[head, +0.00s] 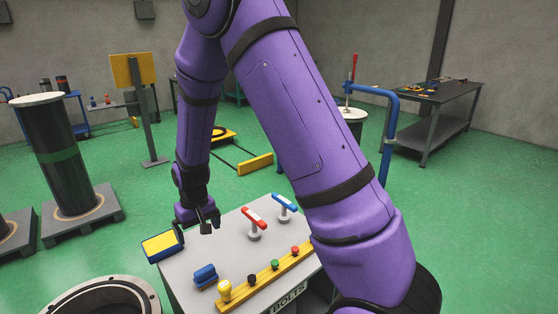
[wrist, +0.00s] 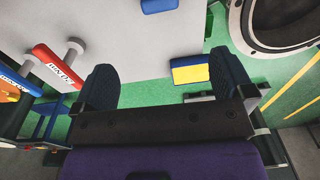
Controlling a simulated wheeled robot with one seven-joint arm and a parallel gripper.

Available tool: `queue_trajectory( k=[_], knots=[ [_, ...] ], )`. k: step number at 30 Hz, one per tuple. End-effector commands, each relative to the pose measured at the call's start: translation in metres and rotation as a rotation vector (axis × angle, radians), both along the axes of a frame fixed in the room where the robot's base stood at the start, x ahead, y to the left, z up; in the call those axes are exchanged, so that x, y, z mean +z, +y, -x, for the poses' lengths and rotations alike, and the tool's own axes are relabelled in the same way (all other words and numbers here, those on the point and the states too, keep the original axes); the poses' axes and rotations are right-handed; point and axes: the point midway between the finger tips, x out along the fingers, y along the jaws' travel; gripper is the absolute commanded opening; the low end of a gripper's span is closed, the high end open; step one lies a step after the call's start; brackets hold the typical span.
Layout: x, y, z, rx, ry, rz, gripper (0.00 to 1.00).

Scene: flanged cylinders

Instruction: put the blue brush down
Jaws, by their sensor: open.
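The blue brush (head: 205,275) lies on the grey table top (head: 222,254), near its front left part. It also shows, partly cut off, at the top edge of the wrist view (wrist: 159,5). My gripper (head: 208,226) is above the back left part of the table, apart from the brush. In the wrist view its two dark fingers (wrist: 163,62) are spread wide with nothing between them.
A yellow pad with blue edges (head: 160,245) sits at the table's left edge. A red-handled valve (head: 254,220) and a blue-handled one (head: 284,204) stand at the back. A yellow rail (head: 265,278) with several coloured knobs runs along the front. A round flanged opening (head: 105,298) is front left.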

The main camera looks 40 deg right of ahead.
Motion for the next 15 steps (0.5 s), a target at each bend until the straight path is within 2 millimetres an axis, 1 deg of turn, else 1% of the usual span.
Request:
queue_trajectory(
  k=[1, 6, 8, 9, 11, 12, 15],
  knots=[
    [0.025, -0.002, 0.004, -0.001, -0.022, -0.010, 1.00],
    [0.089, -0.010, 0.023, 0.000, -0.073, -0.030, 1.00],
    [0.110, -0.013, 0.033, 0.000, -0.091, -0.036, 1.00],
    [0.124, -0.016, 0.039, 0.001, -0.104, -0.039, 1.00],
    [0.144, -0.019, 0.050, 0.002, -0.121, -0.042, 1.00],
    [0.157, -0.021, 0.057, 0.004, -0.135, -0.044, 1.00],
    [0.186, -0.027, 0.078, 0.004, -0.166, -0.047, 1.00]
  ],
)
